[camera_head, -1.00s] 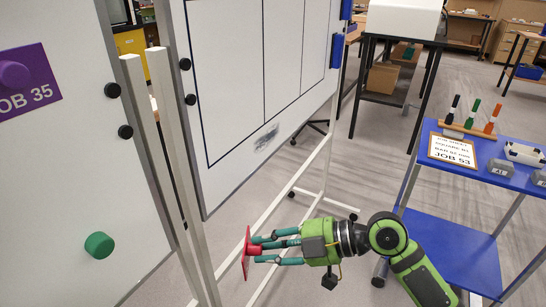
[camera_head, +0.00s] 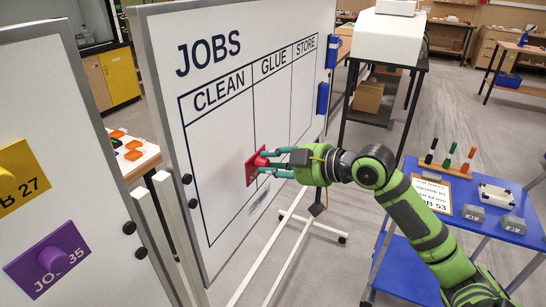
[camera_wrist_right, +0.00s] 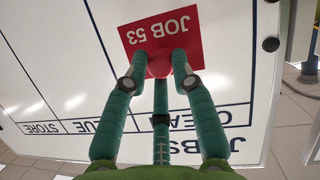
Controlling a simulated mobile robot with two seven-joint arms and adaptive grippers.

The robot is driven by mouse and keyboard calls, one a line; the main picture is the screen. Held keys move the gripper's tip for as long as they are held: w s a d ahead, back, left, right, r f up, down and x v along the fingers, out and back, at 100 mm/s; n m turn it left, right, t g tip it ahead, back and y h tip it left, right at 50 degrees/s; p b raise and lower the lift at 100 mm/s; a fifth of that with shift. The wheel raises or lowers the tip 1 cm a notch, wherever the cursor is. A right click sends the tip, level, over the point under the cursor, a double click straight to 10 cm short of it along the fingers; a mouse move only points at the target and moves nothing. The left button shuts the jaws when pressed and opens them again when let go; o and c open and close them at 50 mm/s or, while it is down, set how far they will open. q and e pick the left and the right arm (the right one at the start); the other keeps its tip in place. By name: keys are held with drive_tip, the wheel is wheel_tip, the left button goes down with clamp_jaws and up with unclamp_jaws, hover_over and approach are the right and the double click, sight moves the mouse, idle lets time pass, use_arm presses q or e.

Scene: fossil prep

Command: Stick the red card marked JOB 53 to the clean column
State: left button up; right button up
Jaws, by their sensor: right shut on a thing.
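The red card marked JOB 53 (camera_head: 252,174) is held up at the whiteboard headed JOBS (camera_head: 218,140), and it also shows in the right wrist view (camera_wrist_right: 187,28). My right gripper (camera_head: 268,161) is shut on the card's red round knob (camera_wrist_right: 159,65). In the right wrist view the card lies between the lines of the CLEAN column (camera_head: 219,93), below its heading, which appears upside down. The card's face is close to the board; I cannot tell whether it touches. My left gripper is not in view.
A nearer board at left carries a yellow card (camera_head: 22,165) and a purple card marked JOB 35 (camera_head: 35,270). A blue table (camera_head: 500,205) at right holds markers, grey blocks and a JOB 53 sheet (camera_head: 437,191). Blue clips (camera_head: 323,98) sit on the board's right edge.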

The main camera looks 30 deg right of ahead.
sight(258, 158)
drive_tip(key=shift+w+a+r+p, duration=0.25)
drive_tip(key=shift+w+p, duration=0.1)
drive_tip(key=shift+p, duration=0.1)
drive_tip(key=w, duration=0.1)
drive_tip(key=w+a+p, duration=0.1)
drive_tip(key=shift+w+a+f, duration=0.1)
drive_tip(key=shift+w+a, duration=0.15)
drive_tip(key=shift+w, duration=0.05)
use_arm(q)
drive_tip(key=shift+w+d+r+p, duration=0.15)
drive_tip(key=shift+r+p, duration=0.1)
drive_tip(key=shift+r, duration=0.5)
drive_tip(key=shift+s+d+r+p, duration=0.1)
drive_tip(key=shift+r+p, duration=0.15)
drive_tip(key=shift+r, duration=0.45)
use_arm(e)
drive_tip(key=shift+x, duration=0.85)
drive_tip(key=shift+a, duration=0.1)
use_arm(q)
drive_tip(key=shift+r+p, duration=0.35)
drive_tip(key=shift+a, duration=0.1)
use_arm(e)
drive_tip(key=shift+o, duration=1)
